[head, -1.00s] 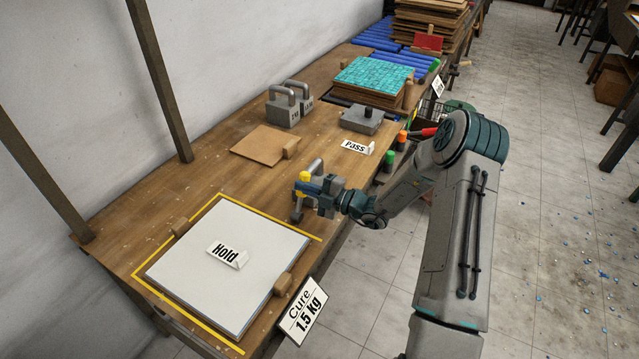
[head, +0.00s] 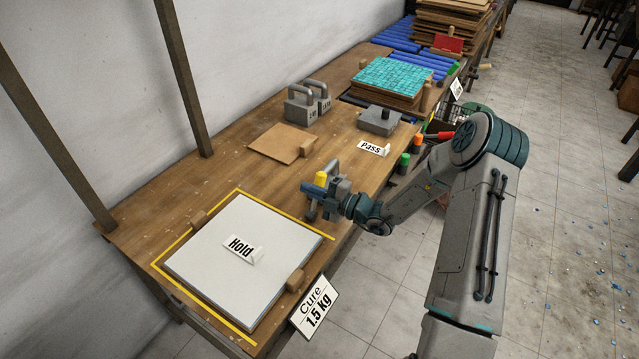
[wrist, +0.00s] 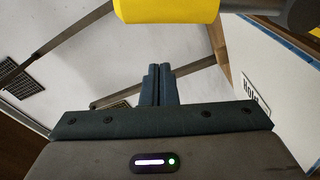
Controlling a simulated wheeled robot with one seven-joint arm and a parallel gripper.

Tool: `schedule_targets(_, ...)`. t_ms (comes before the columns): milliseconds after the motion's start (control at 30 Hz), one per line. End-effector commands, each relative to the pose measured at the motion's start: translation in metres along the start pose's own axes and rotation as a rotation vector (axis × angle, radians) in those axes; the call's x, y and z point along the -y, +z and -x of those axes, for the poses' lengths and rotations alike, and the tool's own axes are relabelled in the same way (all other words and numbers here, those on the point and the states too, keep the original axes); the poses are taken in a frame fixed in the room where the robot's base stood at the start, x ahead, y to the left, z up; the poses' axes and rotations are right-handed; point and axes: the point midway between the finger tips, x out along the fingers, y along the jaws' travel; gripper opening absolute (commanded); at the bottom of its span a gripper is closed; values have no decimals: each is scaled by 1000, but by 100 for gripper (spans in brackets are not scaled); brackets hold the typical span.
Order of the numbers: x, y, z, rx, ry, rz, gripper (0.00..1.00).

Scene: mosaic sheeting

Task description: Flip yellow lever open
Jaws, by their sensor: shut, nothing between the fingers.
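In the wrist view the yellow grip (wrist: 166,10) shows large at the top edge, apart in the picture from the shut fingertips (wrist: 158,70). Whether the fingers touch the lever is unclear.
A white panel (head: 215,265) with a "Hold" sign (head: 242,248) lies left of my gripper inside yellow tape. A brown board (head: 283,143), grey weights (head: 307,104) and a "Pass" sign (head: 374,148) are farther back. Bare table lies between board and panel.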

Motion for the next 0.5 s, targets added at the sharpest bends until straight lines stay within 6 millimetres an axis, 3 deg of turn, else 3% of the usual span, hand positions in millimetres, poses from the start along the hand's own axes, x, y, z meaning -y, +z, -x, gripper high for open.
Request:
schedule_targets(33, 4, 8, 20, 16, -1, 3, 0)
schedule_targets(200, 3, 7, 60, 15, 1, 2, 0)
schedule_targets(500, 2, 5, 96, 11, 1, 3, 0)
